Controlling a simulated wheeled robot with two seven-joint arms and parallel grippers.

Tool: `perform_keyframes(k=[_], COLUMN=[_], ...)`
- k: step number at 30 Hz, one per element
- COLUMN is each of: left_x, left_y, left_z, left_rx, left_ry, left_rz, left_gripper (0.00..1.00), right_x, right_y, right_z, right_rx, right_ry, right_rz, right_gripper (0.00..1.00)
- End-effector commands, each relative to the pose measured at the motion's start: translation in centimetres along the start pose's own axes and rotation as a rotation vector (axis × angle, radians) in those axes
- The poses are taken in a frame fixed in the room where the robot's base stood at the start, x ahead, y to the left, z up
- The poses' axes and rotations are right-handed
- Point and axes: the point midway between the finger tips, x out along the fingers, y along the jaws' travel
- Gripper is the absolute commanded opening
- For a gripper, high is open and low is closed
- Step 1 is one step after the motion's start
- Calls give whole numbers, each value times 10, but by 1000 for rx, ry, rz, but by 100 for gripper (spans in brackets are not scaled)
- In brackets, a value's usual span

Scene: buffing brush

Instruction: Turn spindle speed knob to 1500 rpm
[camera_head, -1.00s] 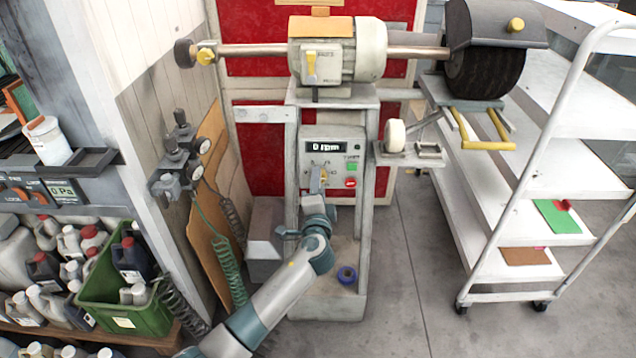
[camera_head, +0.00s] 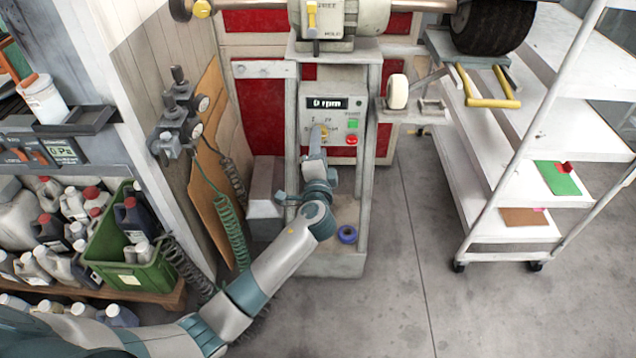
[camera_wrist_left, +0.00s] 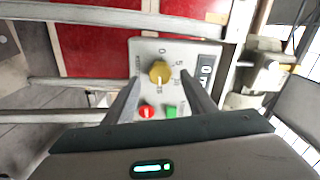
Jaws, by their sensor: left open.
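The spindle speed knob (camera_wrist_left: 160,72) is yellow and round, on the grey control panel (camera_wrist_left: 148,50); printed numbers surround it in the left wrist view. It is partly hidden behind my gripper in the head view (camera_head: 324,132). The display (camera_head: 327,103) above it reads 0 rpm. My left gripper (camera_wrist_left: 160,80) is open, its two fingers on either side of the knob in the picture; I cannot tell whether they touch it. It also shows in front of the panel in the head view (camera_head: 317,140). My right gripper is not in view.
A green button (camera_head: 353,124) and a red button (camera_head: 351,141) sit right of the knob. A purple ring (camera_head: 347,234) lies on the pedestal's base. A white shelf cart (camera_head: 500,215) stands at right, pressure gauges (camera_head: 200,103) and hoses at left. The floor between is clear.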

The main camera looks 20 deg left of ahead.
Motion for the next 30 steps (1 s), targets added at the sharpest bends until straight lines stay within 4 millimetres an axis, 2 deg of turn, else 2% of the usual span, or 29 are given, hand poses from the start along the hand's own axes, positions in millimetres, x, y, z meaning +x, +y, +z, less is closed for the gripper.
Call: perform_keyframes(k=[18, 24, 30], left_x=[-119, -141, -146], left_y=[2, 2, 0], left_z=[0, 0, 0], left_rx=[-1, -1, 1], left_ry=[0, 0, 0], left_rz=[2, 2, 0], left_gripper=[51, 51, 51], right_x=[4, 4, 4], right_y=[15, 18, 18], right_z=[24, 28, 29], right_rx=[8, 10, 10], right_ry=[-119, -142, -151], right_rz=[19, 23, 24], right_gripper=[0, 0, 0])
